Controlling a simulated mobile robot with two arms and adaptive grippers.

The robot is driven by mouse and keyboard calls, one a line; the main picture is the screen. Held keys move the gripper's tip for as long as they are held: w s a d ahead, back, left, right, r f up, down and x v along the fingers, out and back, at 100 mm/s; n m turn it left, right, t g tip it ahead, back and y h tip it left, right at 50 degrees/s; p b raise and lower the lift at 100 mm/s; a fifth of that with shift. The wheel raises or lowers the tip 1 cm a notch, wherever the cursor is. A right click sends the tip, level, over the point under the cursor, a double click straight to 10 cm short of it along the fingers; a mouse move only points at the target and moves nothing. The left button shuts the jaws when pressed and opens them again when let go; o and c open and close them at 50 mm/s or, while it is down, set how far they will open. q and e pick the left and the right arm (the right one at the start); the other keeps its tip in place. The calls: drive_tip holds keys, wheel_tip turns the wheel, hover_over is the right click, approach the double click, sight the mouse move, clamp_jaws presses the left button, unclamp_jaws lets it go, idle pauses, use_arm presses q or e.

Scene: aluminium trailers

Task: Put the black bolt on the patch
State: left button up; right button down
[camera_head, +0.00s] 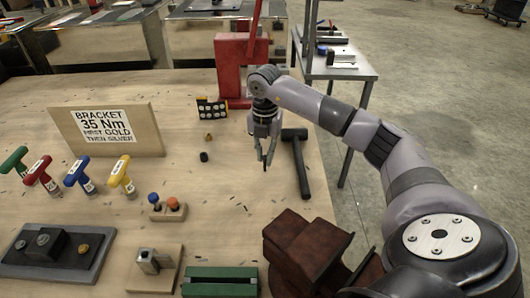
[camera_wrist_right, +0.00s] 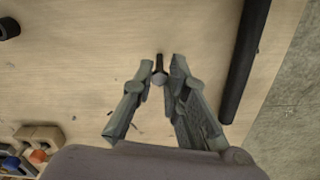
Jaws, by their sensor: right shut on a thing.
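My right gripper (camera_head: 267,162) hangs over the wooden table, left of a black hammer-shaped tool, fingers pointing down. In the right wrist view its fingertips (camera_wrist_right: 161,72) are closed on the black bolt (camera_wrist_right: 159,66), which has a dark shaft and a greyer round end. The bolt is too small to make out in the head view. Whether it touches the table is unclear. I cannot tell which surface is the patch. My left gripper is not in view.
The black hammer-shaped tool (camera_head: 298,160) lies right of the gripper. A black cylinder (camera_head: 204,157) and small brass piece (camera_head: 208,137) lie left. A red press (camera_head: 236,75) stands behind; a green block (camera_head: 220,281) lies in front. The sign board (camera_head: 106,130) stands left.

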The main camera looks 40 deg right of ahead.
sight(265, 156)
drive_tip(key=c, duration=2)
unclamp_jaws()
drive_tip(key=shift+f, duration=0.15)
drive_tip(key=shift+c, duration=0.2)
drive_tip(key=o, duration=0.5)
drive_tip(key=shift+c, duration=0.2)
drive_tip(key=shift+r, duration=0.3)
wheel_tip(265, 156, up, 12)
drive_tip(key=b, duration=0.1)
drive_tip(key=shift+f, duration=0.1)
